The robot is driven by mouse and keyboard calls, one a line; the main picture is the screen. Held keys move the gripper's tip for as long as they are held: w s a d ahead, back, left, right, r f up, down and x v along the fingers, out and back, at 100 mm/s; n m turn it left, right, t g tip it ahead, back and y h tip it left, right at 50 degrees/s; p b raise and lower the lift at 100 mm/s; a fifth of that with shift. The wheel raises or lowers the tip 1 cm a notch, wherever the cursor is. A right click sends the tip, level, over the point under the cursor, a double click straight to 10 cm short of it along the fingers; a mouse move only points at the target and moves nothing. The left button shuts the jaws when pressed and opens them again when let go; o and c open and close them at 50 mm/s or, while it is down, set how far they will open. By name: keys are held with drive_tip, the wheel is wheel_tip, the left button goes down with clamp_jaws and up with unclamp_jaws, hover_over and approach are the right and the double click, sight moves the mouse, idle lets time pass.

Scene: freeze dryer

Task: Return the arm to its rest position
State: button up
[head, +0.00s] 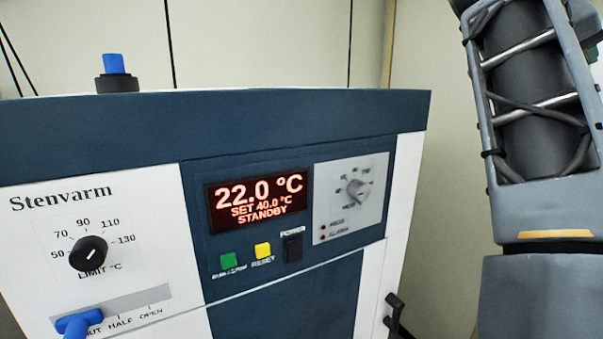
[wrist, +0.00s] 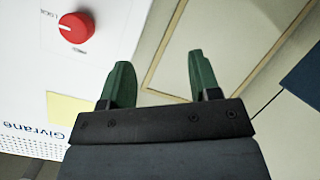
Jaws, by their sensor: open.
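My gripper (wrist: 158,82) shows in the wrist view with its two green fingers apart and nothing between them. Beyond the fingers is a pale wall panel with a tan frame. My arm (head: 535,120) stands at the right side of the head view, to the right of the Stenvarm cabinet and apart from it in the picture. The gripper itself is out of the head view.
The Stenvarm cabinet (head: 110,140) fills the left and middle of the head view. Its display (head: 258,202) reads 22.0 °C, SET 40.0 °C, STANDBY. A blue lever (head: 78,323) is near SHUT. The wrist view shows a white Givrane unit (wrist: 25,90) with a red knob (wrist: 76,29).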

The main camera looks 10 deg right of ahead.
drive_tip(key=w+a+f+n+t+y, duration=0.2)
drive_tip(key=w+f+n+y, duration=0.1)
drive_tip(key=w+f, duration=0.65)
drive_tip(key=w+a+f+n+t+y+b, duration=0.1)
drive_tip(key=a+f+y, duration=0.15)
drive_tip(key=f, duration=0.65)
drive_tip(key=w+a+f+n+y+b, duration=0.15)
drive_tip(key=a+f, duration=0.25)
drive_tip(key=f, duration=0.5)
drive_tip(key=s+a+f+n+g+y+b, duration=0.1)
drive_tip(key=s+a+f+y, duration=0.2)
drive_tip(key=f, duration=0.9)
drive_tip(key=s+a+f+n+g+y+b, duration=0.1)
drive_tip(key=s+a+f+y, duration=0.2)
drive_tip(key=s+a+f, duration=0.4)
drive_tip(key=a+f, duration=0.4)
drive_tip(key=f, duration=0.2)
drive_tip(key=shift+f, duration=0.3)
